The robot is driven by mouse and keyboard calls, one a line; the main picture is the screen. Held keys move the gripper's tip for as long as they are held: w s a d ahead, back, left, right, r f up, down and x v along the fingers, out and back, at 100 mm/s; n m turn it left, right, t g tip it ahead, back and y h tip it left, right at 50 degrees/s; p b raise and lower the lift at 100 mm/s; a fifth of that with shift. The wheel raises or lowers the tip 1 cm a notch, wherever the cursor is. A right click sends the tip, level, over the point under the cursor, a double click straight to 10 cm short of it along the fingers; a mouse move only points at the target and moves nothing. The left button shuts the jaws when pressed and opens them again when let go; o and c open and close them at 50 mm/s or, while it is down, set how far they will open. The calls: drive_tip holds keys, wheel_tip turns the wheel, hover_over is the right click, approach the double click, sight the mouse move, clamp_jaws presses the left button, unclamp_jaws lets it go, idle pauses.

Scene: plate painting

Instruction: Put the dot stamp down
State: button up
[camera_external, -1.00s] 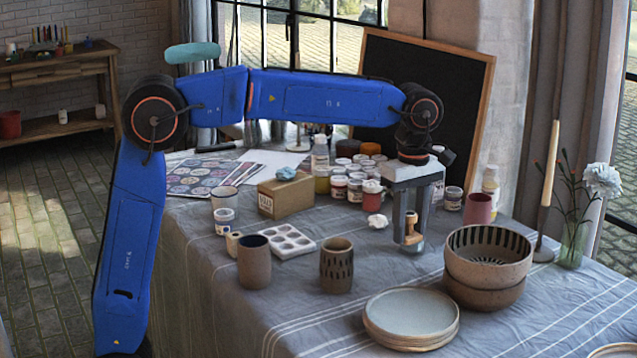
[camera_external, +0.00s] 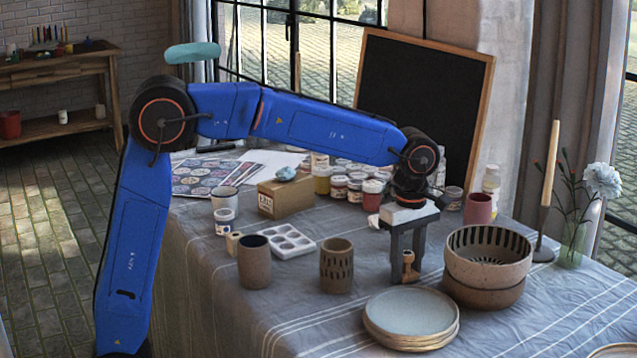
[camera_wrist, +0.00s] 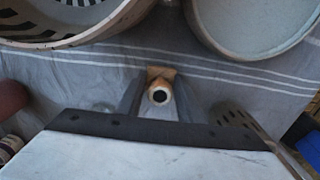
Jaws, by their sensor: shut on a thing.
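The dot stamp (camera_external: 409,264) is a small wooden piece, held upright between the fingers of my gripper (camera_external: 407,272). In the wrist view the stamp (camera_wrist: 159,92) shows from above as a round end with a dark centre, between the fingers of my gripper (camera_wrist: 158,100). My gripper is shut on it, pointing down, low over the striped cloth. Whether the stamp's lower end touches the cloth cannot be told.
Stacked bowls (camera_external: 487,262) stand close to the right of my gripper, and stacked plates (camera_external: 411,315) lie in front. A dark-slotted cup (camera_external: 336,267) stands to the left. Paint jars (camera_external: 340,187) stand behind. A narrow strip of cloth is clear around the stamp.

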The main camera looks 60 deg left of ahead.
sight(407, 253)
drive_tip(key=shift+f, duration=0.15)
drive_tip(key=o, duration=1)
drive_tip(key=shift+o, duration=0.2)
wheel_tip(407, 253, up, 12)
drive_tip(key=shift+r, duration=0.15)
drive_tip(key=shift+a, duration=0.1)
